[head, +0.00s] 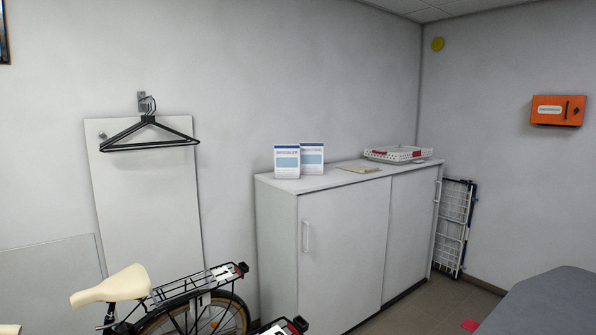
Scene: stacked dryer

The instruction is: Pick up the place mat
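A thin, flat beige piece (358,168) lies on top of the white cabinet (340,245), near its middle. It looks like the place mat, but it is small in the head view and I cannot be certain. It lies between two upright white-and-blue cards and a white basket, apart from both. My gripper is not in view.
The cards (287,161) stand at the cabinet's left end, and the white basket (398,154) with red items is at its right. A bicycle (125,284) blocks the lower left. A folded rack (454,227) leans beside the cabinet. A grey surface (545,303) fills the lower right.

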